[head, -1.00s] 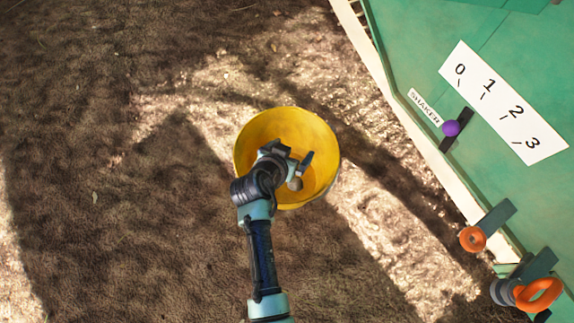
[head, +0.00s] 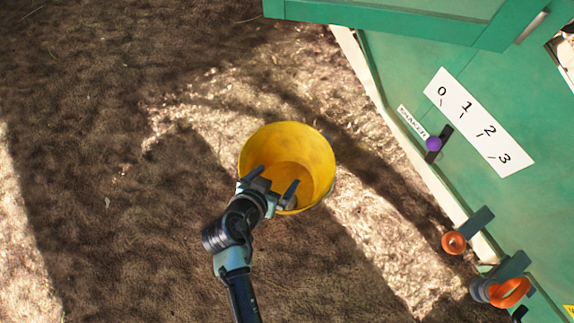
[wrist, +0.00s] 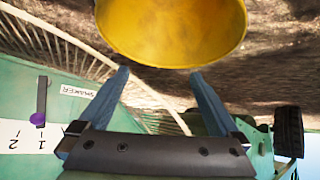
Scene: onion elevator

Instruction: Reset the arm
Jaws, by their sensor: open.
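My gripper (head: 272,184) is open, its two fingers apart, at the near lower-left rim of a yellow bucket (head: 312,150) in the head view. In the wrist view my gripper (wrist: 158,78) shows both fingers spread with nothing held between them. The bucket (wrist: 170,30) fills the top of that view, beyond the fingertips. My gripper hides part of the bucket's near side, and I cannot tell clearly what lies in it there.
A green machine (head: 400,75) stands at the right, with a 0-to-3 scale plate (head: 478,122), a purple knob (head: 433,144) labelled shaker, and orange handles (head: 512,292) at its lower end. Bare brown ground (head: 110,150) lies open to the left.

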